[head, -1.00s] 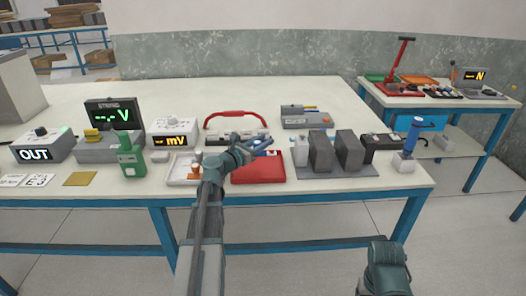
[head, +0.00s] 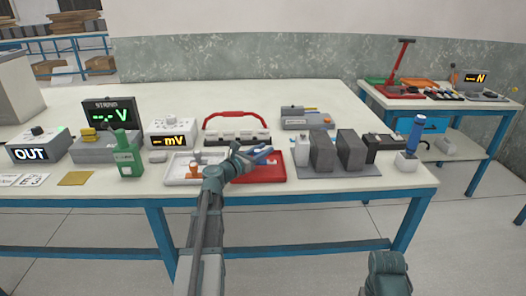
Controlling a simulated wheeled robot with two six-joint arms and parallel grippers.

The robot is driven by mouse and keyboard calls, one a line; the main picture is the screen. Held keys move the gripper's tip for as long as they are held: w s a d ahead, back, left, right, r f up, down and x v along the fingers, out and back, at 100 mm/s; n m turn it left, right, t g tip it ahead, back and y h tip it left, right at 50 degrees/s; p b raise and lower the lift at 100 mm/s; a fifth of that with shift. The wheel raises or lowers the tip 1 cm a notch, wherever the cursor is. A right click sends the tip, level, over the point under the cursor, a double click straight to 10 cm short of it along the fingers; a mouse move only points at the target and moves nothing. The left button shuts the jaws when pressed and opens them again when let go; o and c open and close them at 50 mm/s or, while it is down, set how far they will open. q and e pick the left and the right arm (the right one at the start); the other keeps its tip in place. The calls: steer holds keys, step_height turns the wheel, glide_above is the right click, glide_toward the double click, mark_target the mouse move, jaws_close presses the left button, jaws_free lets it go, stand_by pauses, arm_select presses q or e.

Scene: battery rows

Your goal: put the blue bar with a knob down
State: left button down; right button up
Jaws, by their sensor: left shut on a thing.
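My left gripper (head: 241,157) is shut on the blue bar with a knob (head: 262,154). It holds the bar over the left part of the red tray (head: 271,174), near the table's front edge. Part of the bar is hidden by the gripper, and I cannot tell whether the bar touches the tray. My right arm shows only as a link at the bottom right; its gripper is out of view.
A white tray (head: 175,176) with an orange-brown piece lies left of the red tray. A rack with a red handle (head: 237,115) stands behind. Grey blocks (head: 349,150) stand on the right. The table (head: 235,94) is clear at the back.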

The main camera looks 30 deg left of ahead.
arm_select(q)
steer(key=shift+f+b, duration=0.3)
steer(key=shift+f, duration=0.15)
steer(key=c, duration=0.5)
jaws_free()
steer(key=shift+r, duration=0.1)
steer(key=shift+r, duration=0.1)
steer(key=shift+r+p, duration=0.3)
steer(key=shift+p, duration=0.15)
steer(key=shift+r+p, duration=0.55)
steer(key=shift+p, duration=0.05)
steer(key=v, duration=1.2)
steer(key=shift+f+b, duration=0.3)
steer(key=shift+b, duration=0.1)
